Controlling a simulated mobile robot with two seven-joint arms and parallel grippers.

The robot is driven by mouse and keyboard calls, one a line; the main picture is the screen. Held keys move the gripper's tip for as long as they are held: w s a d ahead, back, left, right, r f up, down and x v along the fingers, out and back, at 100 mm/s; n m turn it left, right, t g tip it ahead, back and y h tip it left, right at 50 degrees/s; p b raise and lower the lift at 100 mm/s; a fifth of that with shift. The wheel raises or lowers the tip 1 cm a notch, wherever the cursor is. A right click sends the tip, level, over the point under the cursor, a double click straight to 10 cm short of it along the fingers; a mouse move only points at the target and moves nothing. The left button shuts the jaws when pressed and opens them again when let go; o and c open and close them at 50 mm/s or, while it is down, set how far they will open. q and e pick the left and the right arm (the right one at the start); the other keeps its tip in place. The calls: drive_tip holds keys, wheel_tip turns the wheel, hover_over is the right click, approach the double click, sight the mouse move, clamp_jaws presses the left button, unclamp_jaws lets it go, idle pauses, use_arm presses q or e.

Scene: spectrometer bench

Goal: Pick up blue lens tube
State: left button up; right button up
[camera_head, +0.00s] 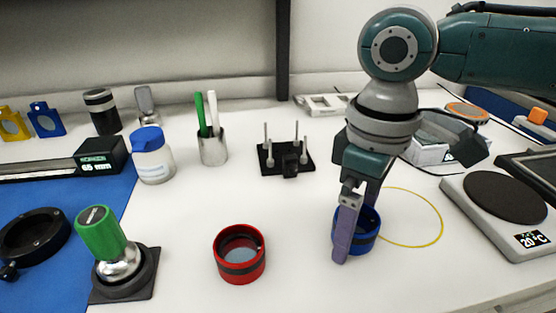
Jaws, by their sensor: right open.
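The blue lens tube (367,243), a short ring with a dark band, stands on the white bench right of centre. My right gripper (350,245) points down at it, with one purple-grey finger in front of the tube's left side. The other finger is mostly hidden behind the tube and the near finger. The gripper is open, and I cannot tell whether a finger touches the tube. A red lens tube (239,264) with a glassy inside stands apart to the left. My left gripper is not in view.
A yellow cable loop (440,225) lies right of the blue tube, before a hotplate (490,240) reading 20 °C. A black post holder (286,158) stands behind. A green-knobbed device (108,250) and white bottle (152,157) are at left. The bench between the two tubes is clear.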

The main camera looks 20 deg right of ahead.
drive_tip(key=shift+c, duration=0.4)
drive_tip(key=c, duration=1.4)
drive_tip(key=shift+r, duration=0.1)
drive_tip(key=shift+r, duration=0.1)
